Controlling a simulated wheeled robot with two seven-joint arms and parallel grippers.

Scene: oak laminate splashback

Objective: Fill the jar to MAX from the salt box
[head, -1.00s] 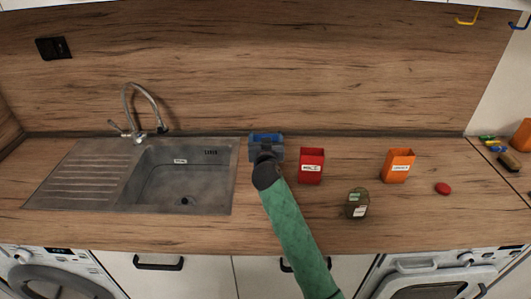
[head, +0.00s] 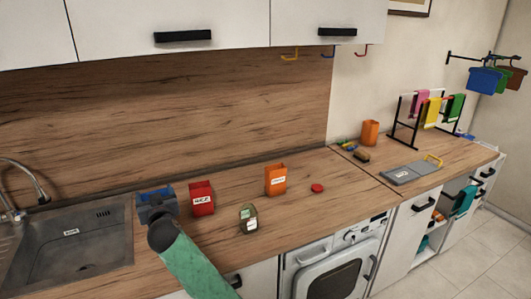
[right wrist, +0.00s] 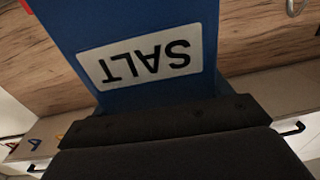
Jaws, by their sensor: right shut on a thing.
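The blue salt box (head: 155,195) is on the counter side just right of the sink. Its white SALT label (right wrist: 145,58) reads upside down in the right wrist view. My right gripper (head: 158,209) is shut on the salt box and hides its lower part. I cannot tell whether the box touches the counter. The jar (head: 248,219), dark olive with pale labels, stands on the counter to the right, apart from the gripper. Its fill level and MAX mark are too small to make out. My left gripper is not in view.
A red box (head: 201,199) stands between the salt box and the jar, slightly behind. An orange box (head: 275,180) stands behind the jar, with a red disc (head: 317,188) to its right. The sink (head: 80,245) is at left. Counter around the jar is clear.

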